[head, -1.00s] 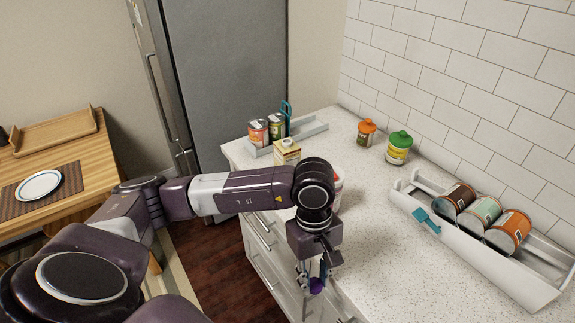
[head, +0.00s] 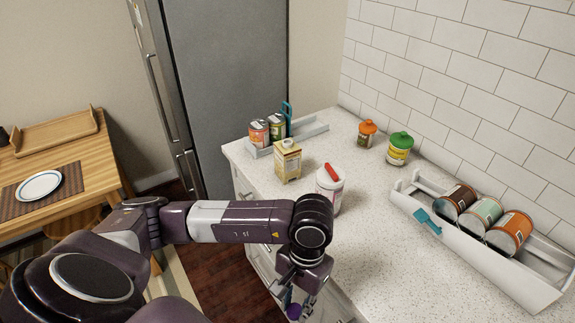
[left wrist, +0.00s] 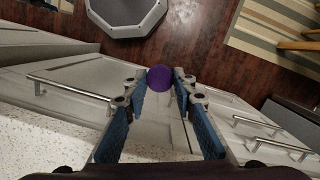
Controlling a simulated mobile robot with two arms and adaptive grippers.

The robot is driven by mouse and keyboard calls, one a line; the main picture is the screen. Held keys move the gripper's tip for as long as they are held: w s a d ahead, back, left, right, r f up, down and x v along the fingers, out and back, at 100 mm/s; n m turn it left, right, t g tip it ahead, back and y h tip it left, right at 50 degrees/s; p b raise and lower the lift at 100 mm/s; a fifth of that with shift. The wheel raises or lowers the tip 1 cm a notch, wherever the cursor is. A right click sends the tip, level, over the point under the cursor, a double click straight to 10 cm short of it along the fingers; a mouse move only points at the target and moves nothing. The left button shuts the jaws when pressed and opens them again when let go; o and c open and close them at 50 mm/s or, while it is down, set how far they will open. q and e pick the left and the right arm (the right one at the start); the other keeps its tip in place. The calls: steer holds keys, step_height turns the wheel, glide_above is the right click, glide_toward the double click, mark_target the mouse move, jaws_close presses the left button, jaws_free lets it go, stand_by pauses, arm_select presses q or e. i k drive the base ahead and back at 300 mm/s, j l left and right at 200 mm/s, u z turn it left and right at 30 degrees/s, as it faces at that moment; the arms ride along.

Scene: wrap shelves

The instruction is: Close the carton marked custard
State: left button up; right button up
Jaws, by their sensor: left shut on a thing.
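A cream and yellow carton (head: 288,165) stands upright on the white counter, with a pale round spout on top. Its lettering is too small to read. My left gripper (head: 290,298) hangs in front of the counter's front edge, well apart from the carton and nearer to me. It is shut on a small purple round thing (head: 293,311). The purple thing also shows in the left wrist view (left wrist: 160,78), between the tips of the blue-padded fingers (left wrist: 160,84). My right gripper is not in view.
A white jar with a red top (head: 329,190) stands right of the carton. A grey tray (head: 313,130) with cans is behind it. Orange-lidded (head: 367,133) and green-lidded (head: 399,149) jars stand by the wall. A white rack (head: 480,262) with cans lies right. The counter's middle is clear.

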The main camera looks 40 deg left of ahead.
mark_target(288, 155)
steer(key=i+j, duration=0.1)
steer(key=j, duration=1.3)
steer(key=i+j, duration=0.1)
steer(key=j, duration=1.25)
steer(key=i+j, duration=0.1)
steer(key=j, duration=1.3)
steer(key=z, duration=1.85)
